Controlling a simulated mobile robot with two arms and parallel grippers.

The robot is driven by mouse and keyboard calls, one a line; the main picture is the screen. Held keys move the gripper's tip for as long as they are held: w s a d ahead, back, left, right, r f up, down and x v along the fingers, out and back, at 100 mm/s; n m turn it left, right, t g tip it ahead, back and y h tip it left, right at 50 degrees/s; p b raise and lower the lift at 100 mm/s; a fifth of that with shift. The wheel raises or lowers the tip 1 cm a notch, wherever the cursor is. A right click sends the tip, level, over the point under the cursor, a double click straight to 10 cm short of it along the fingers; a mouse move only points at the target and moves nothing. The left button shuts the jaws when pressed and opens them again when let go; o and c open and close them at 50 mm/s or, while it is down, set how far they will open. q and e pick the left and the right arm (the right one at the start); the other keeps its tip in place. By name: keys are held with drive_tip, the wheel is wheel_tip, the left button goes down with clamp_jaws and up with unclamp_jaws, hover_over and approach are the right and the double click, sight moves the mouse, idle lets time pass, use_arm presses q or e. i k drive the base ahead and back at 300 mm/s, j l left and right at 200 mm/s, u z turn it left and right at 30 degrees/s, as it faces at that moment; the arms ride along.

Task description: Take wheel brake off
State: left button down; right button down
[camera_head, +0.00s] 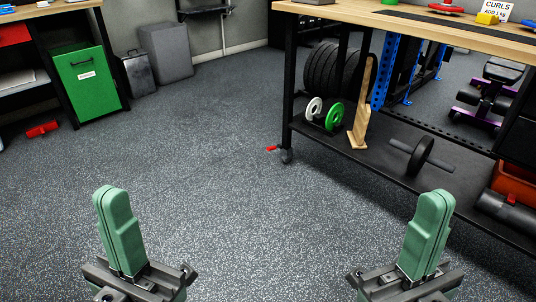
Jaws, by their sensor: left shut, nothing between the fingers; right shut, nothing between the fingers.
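A small red brake lever (271,148) sticks out to the left of a dark caster wheel (286,157). The caster is under the near left leg of a wooden-topped workbench (345,13). My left gripper (111,193) is at the lower left, with its green fingers together and empty. My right gripper (438,197) is at the lower right, also shut and empty. Both are apart from the lever, which lies farther off between them in the picture. The bench's other casters cannot be made out.
The speckled floor (200,150) is clear up to the caster. The bench's lower shelf (375,155) holds plates, a wooden piece (362,110) and a dumbbell (424,155). A green cabinet (88,85) and a red object (42,129) are at the left.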

sight(272, 147)
drive_tip(key=i+l, duration=0.1)
drive_tip(key=i, duration=0.4)
drive_tip(key=i+l+u, duration=0.1)
drive_tip(key=i, duration=0.4)
drive_tip(key=i+l+u, duration=0.1)
drive_tip(key=i, duration=0.4)
drive_tip(key=i+l, duration=0.2)
drive_tip(key=i, duration=0.3)
drive_tip(key=i+l+u, duration=0.1)
drive_tip(key=i, duration=0.4)
